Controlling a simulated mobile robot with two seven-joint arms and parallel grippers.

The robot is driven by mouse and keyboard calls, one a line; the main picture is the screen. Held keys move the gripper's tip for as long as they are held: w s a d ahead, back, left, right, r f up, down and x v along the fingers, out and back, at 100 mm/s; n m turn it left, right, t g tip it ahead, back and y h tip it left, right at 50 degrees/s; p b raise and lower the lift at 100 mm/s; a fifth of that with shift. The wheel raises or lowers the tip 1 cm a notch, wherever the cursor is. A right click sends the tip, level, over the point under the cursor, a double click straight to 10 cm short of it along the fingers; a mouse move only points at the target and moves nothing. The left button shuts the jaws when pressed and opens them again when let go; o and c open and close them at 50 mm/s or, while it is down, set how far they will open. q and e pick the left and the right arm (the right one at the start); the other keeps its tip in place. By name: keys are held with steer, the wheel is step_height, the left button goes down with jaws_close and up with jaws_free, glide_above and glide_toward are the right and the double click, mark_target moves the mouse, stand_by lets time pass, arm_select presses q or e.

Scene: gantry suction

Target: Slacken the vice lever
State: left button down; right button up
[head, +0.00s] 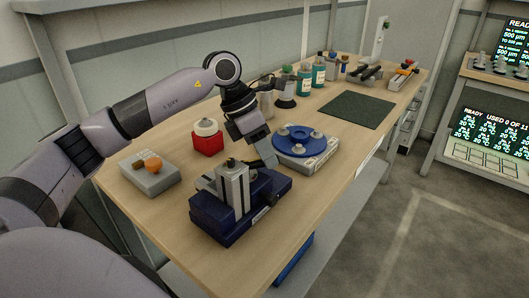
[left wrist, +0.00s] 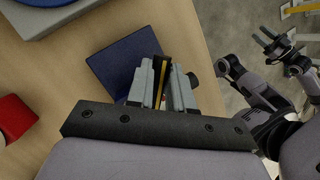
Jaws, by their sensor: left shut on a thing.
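The vice has a dark blue base (head: 212,226) and grey upright jaws (head: 236,186), and stands at the near end of the bench. Its blue base also shows in the left wrist view (left wrist: 122,62). My left gripper (head: 270,162) reaches down to the far right side of the vice. In the left wrist view its fingers (left wrist: 164,82) are close together, shut on a thin part between them that I take for the vice lever. The lever is mostly hidden by the fingers. My right gripper (left wrist: 277,44) shows in the left wrist view, its dark fingers apart and empty, away from the bench.
A blue disc fixture (head: 297,139) stands close behind my left gripper. A red block (head: 207,145) and a grey box with an orange knob (head: 150,180) stand to the left. A green mat (head: 355,110) and bottles (head: 304,80) lie farther back. The floor at right is clear.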

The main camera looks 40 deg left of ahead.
arm_select(q)
steer(key=c, duration=1)
jaws_free()
steer(key=shift+v, duration=3.65)
